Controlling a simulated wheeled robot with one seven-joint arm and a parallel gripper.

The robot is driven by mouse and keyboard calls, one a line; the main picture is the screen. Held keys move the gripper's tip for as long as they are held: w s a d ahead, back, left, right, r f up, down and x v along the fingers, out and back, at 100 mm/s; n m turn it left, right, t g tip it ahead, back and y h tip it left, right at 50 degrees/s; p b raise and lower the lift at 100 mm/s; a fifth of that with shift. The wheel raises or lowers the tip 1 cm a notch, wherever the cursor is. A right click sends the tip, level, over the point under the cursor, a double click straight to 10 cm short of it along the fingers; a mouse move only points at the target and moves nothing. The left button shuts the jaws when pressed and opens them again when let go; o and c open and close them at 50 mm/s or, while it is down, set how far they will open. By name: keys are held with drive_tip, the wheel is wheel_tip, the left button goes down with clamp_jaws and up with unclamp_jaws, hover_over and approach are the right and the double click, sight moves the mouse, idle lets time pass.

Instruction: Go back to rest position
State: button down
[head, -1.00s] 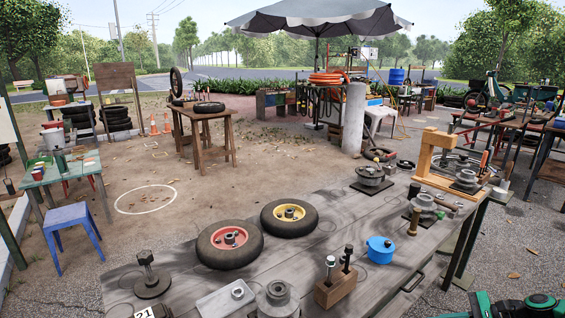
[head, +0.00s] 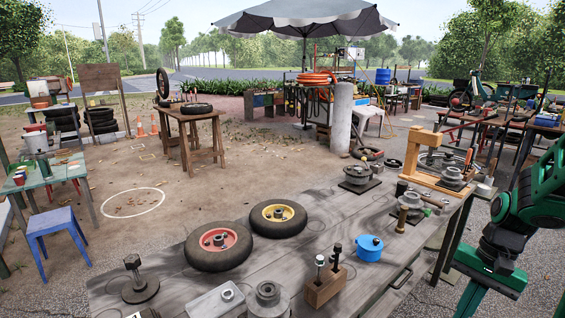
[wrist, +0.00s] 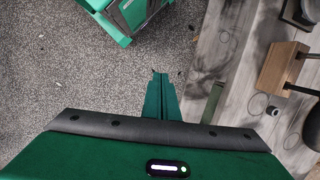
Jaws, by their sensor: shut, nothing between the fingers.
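My gripper (wrist: 160,80) shows in the wrist view, its green fingers together with nothing between them. It points down over grey gravel beside the workbench (wrist: 220,60), apart from the bench edge. In the head view my green and black arm (head: 510,230) is at the right, just off the right side of the workbench (head: 330,225). The fingertips cannot be made out clearly there.
On the bench are a red-hubbed wheel (head: 218,247), a yellow-hubbed wheel (head: 278,218), a blue pot (head: 369,248) and a wooden block with bolts (head: 325,285). A wooden frame (head: 436,160) stands at the bench's far end. Open ground lies beyond the bench at the left.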

drive_tip(key=s+a+r+n+h, duration=0.2)
drive_tip(key=s+a+r+n, duration=0.1)
drive_tip(key=s+r, duration=0.5)
drive_tip(key=shift+s+r+n+t, duration=0.3)
drive_tip(key=shift+s+t, duration=0.1)
drive_tip(key=shift+s, duration=1.05)
